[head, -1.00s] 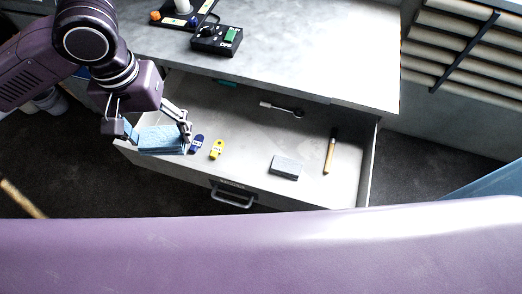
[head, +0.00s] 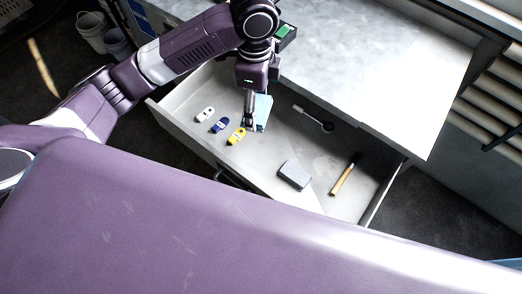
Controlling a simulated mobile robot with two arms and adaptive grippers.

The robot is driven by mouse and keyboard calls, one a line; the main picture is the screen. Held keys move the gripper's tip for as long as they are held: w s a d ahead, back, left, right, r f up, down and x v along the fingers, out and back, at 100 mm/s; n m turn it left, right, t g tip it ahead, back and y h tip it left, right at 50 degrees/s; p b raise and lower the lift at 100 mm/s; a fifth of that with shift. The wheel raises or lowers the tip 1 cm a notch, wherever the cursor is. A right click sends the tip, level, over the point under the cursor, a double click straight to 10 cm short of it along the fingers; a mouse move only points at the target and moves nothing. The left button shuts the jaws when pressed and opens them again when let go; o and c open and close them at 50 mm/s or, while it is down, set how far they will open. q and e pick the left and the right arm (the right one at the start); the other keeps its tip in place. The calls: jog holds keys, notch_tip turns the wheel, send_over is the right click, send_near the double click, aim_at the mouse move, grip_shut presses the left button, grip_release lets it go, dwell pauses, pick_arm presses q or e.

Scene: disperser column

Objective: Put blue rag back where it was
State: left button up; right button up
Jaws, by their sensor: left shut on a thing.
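The blue rag (head: 263,109) is a folded light-blue cloth in the back left part of the open drawer (head: 190,98). My left gripper (head: 250,122) points down and is shut on the rag, hiding part of it. I cannot tell whether the rag touches the drawer floor. My right gripper is out of view.
In the drawer lie white (head: 205,115), blue (head: 220,125) and yellow (head: 236,136) tags, a small grey block (head: 294,175), a wooden-handled tool (head: 345,176) and a white-handled tool (head: 312,118). The grey countertop (head: 370,65) overhangs the drawer's back. The front middle floor has free room.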

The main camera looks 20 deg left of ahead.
aim_at(260, 107)
pick_arm(q)
jog(key=f+m, duration=0.1)
jog(key=m, duration=0.1)
jog(key=shift+w+d+f+m, duration=0.15)
jog(key=shift+d+f+m, duration=0.1)
jog(key=shift+f+m, duration=0.45)
jog(key=shift+m, duration=0.2)
jog(key=shift+d+f+m, duration=0.1)
jog(key=shift+f+m, duration=0.3)
notch_tip(260, 107, down, 15)
jog(key=shift+p, duration=0.85)
jog(key=shift+f, duration=0.7)
notch_tip(260, 107, down, 3)
jog(key=shift+f, duration=0.1)
jog(key=shift+w+f, duration=0.1)
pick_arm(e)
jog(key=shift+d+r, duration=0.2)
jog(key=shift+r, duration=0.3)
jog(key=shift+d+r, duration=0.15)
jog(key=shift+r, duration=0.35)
